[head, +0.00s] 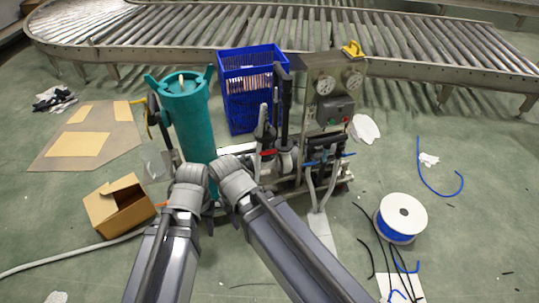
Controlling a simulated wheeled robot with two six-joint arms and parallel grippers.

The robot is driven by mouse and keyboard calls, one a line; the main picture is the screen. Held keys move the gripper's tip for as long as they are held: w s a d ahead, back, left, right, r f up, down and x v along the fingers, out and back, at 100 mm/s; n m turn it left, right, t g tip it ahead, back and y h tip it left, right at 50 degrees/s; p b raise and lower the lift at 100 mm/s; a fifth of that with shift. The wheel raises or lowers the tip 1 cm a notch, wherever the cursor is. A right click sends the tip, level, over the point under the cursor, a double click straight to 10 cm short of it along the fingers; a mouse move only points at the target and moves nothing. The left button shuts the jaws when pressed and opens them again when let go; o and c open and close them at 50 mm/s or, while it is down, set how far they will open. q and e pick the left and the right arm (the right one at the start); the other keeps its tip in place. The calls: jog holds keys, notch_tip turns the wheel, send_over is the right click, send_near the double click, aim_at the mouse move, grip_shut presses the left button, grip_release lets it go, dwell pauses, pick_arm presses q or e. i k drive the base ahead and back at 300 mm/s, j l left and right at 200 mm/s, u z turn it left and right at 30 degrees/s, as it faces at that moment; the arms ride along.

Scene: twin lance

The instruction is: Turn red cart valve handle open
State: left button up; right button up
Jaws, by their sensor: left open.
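The cart (330,130) stands mid-picture with gauges, hoses and a tall teal cylinder (188,115) on its left side. A small red valve handle (269,152) shows low at the cart's middle, lying roughly level. My two arms come in from the bottom and cover part of the cart's lower front. My right gripper is hidden behind the arms.
A blue crate (237,110) stands at the cart's back. A roller conveyor (300,30) runs behind. An open cardboard box (118,208) is at the left, and a blue cable spool (402,218) is at the right. Loose cables and hoses lie on the green floor.

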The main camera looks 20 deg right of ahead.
aim_at(268, 152)
jog(key=i+l+u, duration=0.2)
jog(key=l, duration=0.85)
jog(key=i+l+u, duration=0.2)
jog(key=l, duration=0.9)
jog(key=l+u, duration=0.15)
jog(key=l, duration=0.95)
jog(key=k, duration=0.1)
